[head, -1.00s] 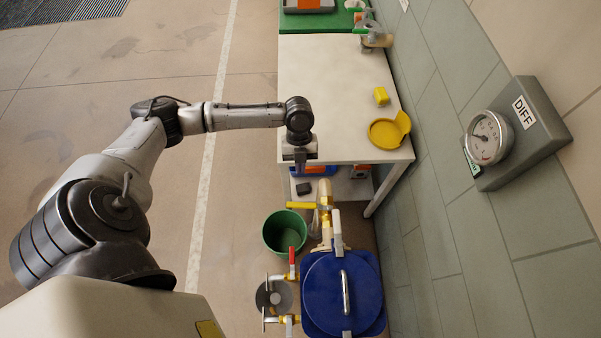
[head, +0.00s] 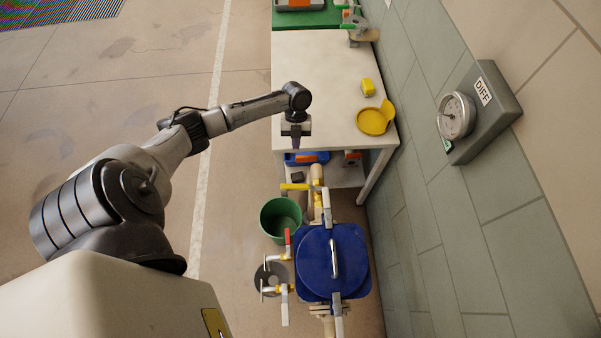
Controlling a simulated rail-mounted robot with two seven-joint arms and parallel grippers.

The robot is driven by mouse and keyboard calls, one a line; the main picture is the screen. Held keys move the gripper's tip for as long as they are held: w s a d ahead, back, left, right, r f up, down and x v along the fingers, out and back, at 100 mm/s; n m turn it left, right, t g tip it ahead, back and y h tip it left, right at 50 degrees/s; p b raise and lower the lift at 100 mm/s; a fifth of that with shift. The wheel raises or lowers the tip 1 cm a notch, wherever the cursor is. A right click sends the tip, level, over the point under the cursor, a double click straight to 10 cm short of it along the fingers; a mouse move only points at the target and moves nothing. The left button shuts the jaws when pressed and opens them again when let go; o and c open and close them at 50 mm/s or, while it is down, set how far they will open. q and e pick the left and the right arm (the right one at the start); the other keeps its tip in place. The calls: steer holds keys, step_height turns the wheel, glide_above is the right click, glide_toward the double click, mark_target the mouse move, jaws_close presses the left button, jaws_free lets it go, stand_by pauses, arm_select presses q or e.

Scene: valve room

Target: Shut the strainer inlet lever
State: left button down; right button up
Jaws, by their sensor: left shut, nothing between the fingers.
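The strainer is a blue lidded vessel (head: 350,262) with a grey bar handle (head: 334,258) on its lid, low on the floor side. A yellow lever (head: 296,187) lies crosswise beside the brass pipe (head: 317,176) above it in the picture. A pale lever (head: 326,205) lies lengthwise at the vessel's upper edge. A red lever (head: 287,242) and another pale lever (head: 285,308) are on its left. No readable label shows which is the inlet lever. My left gripper (head: 295,144) is shut and empty over the table's front edge, apart from all levers. My right gripper is out of view.
A green bucket (head: 281,219) stands left of the strainer. A DIFF gauge (head: 456,115) is on the tiled wall at right. The floor at left is clear.

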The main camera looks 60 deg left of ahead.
mark_target(302, 187)
arm_select(q)
steer(key=s+d+f+p, duration=0.1)
steer(key=s+d+f, duration=0.3)
steer(key=f, duration=0.5)
steer(key=shift+d, duration=1.2)
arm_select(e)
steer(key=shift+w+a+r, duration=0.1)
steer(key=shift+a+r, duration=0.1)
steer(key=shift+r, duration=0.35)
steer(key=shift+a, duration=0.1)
arm_select(q)
steer(key=shift+s+d+f+n+p, duration=0.1)
steer(key=shift+s+d+n+p, duration=0.45)
steer(key=shift+d+p, duration=0.3)
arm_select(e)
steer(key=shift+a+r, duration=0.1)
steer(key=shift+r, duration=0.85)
arm_select(q)
steer(key=shift+a, duration=0.15)
